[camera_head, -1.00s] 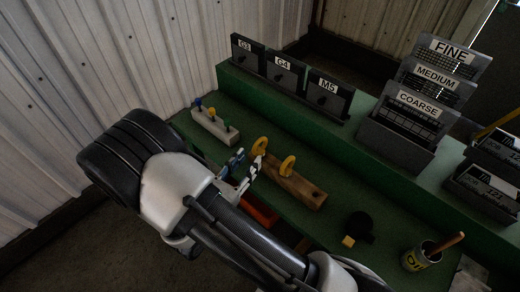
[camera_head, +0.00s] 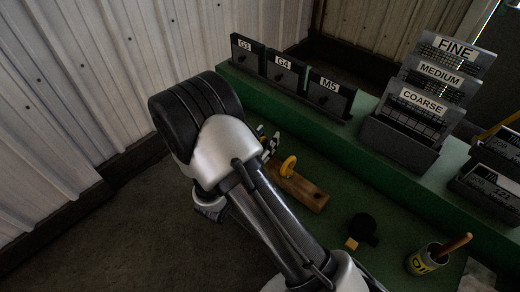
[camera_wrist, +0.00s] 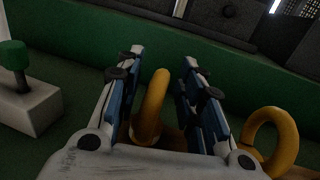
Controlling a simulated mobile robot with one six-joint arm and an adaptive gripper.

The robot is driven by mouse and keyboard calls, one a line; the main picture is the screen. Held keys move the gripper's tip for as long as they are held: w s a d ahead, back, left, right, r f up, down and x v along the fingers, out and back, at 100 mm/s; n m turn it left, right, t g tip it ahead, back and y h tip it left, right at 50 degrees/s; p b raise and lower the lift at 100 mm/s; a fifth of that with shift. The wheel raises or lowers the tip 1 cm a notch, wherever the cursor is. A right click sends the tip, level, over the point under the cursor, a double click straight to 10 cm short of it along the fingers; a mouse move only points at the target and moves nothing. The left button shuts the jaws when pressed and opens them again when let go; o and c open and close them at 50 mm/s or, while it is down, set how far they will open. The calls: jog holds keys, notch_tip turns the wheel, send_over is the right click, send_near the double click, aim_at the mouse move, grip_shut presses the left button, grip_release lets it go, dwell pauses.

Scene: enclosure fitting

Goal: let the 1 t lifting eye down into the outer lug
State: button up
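Two yellow lifting eyes show in the wrist view. One ring (camera_wrist: 152,108) stands between the fingers of my gripper (camera_wrist: 163,58), turned nearly edge-on. The fingers are apart, with a gap on each side of the ring. The other ring (camera_wrist: 272,140) stands to the right, outside the fingers. In the head view one ring (camera_head: 288,167) stands upright on a wooden block (camera_head: 308,195) with a dark hole near its right end. My gripper (camera_head: 268,138) is at the block's left end, mostly hidden by my arm. No weight marking is readable, and I cannot make out the outer lug.
A pale block (camera_wrist: 28,108) with a green knob stands left of my gripper. A green ledge (camera_head: 345,130) behind carries labelled dark plates (camera_head: 330,97) and a sheet rack (camera_head: 400,135). A black round object (camera_head: 362,227), a yellow cube (camera_head: 351,243) and a can (camera_head: 424,260) stand right.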

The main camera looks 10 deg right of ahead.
grip_shut()
dwell(0.3)
jog(key=shift+r, duration=0.1)
dwell(0.4)
